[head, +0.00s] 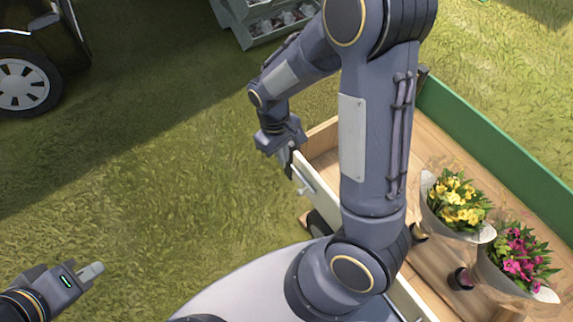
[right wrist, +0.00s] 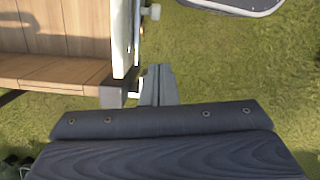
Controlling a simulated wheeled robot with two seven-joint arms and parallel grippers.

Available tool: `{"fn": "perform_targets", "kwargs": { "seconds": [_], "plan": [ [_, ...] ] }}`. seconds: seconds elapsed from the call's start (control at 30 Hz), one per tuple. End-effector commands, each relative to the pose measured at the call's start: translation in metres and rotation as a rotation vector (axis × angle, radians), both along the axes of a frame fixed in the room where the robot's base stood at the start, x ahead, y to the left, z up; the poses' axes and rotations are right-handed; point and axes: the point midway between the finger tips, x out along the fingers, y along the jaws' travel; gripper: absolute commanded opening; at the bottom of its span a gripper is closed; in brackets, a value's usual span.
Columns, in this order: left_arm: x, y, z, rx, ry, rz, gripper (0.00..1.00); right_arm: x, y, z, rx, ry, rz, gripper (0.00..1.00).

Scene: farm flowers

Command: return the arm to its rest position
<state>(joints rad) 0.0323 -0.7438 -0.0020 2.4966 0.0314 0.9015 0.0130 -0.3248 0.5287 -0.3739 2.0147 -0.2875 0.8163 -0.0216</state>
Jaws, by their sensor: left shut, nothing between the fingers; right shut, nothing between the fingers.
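My right gripper (head: 288,160) is at the end of my bent right arm, which crosses the middle of the head view. It points down just outside the corner of the wooden cart (head: 437,132). In the right wrist view its fingers (right wrist: 158,82) are together and empty, beside the cart's white edge (right wrist: 122,40). I cannot tell whether they touch it. My left gripper (head: 93,271) is low at the left of the head view, over grass, shut and empty.
The cart's far wall is green (head: 490,135). A grey crate stand (head: 262,30) and a vehicle wheel (head: 25,82) are further back. Grass at the left is clear.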

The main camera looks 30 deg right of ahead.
Motion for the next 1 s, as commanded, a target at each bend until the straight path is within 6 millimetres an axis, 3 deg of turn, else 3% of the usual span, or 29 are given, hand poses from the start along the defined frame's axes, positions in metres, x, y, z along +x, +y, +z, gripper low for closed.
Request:
{"fn": "perform_targets", "kwargs": {
  "seconds": [0.2,0.5,0.6,0.77,1.0],
  "plan": [
    [0.000,0.000,0.005,0.000,0.001,0.000,0.00,0.005,0.001,0.025,0.001,-0.003,0.001,0.00],
    [0.000,0.000,0.005,0.000,0.001,0.000,0.00,0.006,0.002,0.029,0.002,-0.003,0.000,0.00],
    [0.000,0.000,0.009,0.000,0.001,0.000,0.00,0.003,0.001,0.039,0.022,-0.017,-0.016,0.00],
    [0.000,0.000,0.026,0.000,0.001,0.000,0.00,-0.015,0.000,0.091,0.131,-0.098,-0.103,0.00],
    [0.000,0.000,0.057,0.000,0.000,0.000,0.00,-0.067,0.000,0.186,0.322,-0.298,-0.262,0.00]
  ]
}}
